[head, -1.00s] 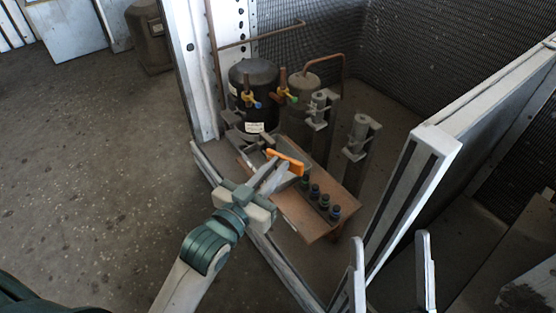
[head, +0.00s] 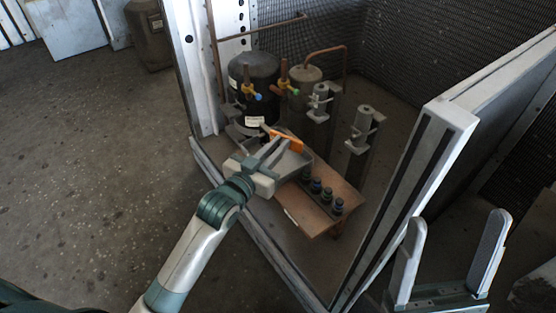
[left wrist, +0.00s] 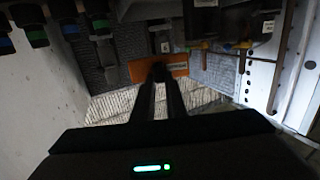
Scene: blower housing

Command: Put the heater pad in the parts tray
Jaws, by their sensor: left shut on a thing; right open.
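The heater pad appears to be the flat orange piece (head: 290,141); it also shows across the fingertips in the left wrist view (left wrist: 180,67). Gripper and pad hide much of the tray. I cannot tell whether the pad touches it. My right gripper (head: 457,220) is open and empty at the lower right, away from the bench.
On the bench (head: 309,215), several dark fittings with coloured rings (head: 322,190) stand beside the tray. A white frame post (head: 408,200) rises between my right gripper and the bench.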

